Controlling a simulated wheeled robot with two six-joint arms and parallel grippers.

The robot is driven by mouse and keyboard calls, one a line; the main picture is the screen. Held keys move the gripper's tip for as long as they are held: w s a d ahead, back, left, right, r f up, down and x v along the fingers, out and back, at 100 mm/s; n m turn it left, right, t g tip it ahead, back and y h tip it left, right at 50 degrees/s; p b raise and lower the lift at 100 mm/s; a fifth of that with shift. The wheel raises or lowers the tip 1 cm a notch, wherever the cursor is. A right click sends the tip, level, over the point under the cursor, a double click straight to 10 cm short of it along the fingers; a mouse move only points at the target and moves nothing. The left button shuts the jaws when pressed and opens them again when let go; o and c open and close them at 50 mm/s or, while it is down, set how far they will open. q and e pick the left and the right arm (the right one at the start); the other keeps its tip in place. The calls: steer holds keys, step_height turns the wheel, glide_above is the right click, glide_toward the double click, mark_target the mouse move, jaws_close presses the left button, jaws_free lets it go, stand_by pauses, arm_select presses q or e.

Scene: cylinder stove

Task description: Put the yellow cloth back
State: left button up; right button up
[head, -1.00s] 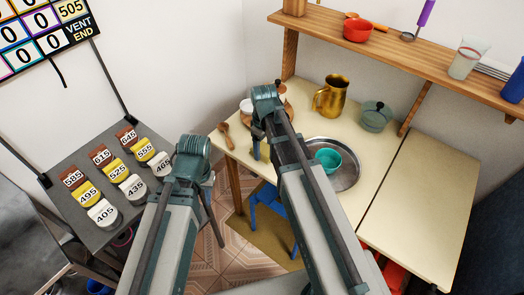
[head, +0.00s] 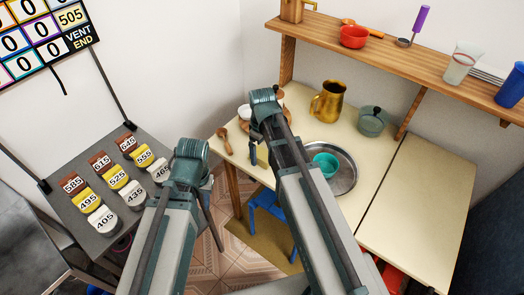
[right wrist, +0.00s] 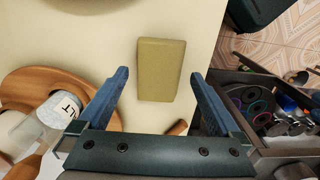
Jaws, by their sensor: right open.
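The yellow cloth (right wrist: 161,69) looks like a flat, folded olive-yellow rectangle on the cream table top, near the table's edge. In the right wrist view my right gripper (right wrist: 159,75) is open, with one blue finger on each side of the cloth in the picture. Gaps show between the cloth and both fingers, and the gripper does not hold it.
A wooden tray with a salt jar (right wrist: 56,108) is close to my right gripper's left finger. A gold jug (head: 328,101), a green pot (head: 372,122) and a teal bowl (head: 326,163) on a metal tray (head: 345,181) stand on the table. A wooden spoon (head: 224,140) lies at its left edge.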

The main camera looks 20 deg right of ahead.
mark_target(262, 154)
step_height(262, 154, up, 11)
steer(key=p, duration=1)
steer(key=s+a+m+h, duration=0.1)
steer(key=s+a+m, duration=0.2)
steer(key=s+a, duration=0.7)
steer(key=s, duration=0.4)
steer(key=shift+s+a+m, duration=0.2)
steer(key=shift+a+m, duration=0.05)
steer(key=shift+m, duration=0.15)
steer(key=shift+r, duration=0.1)
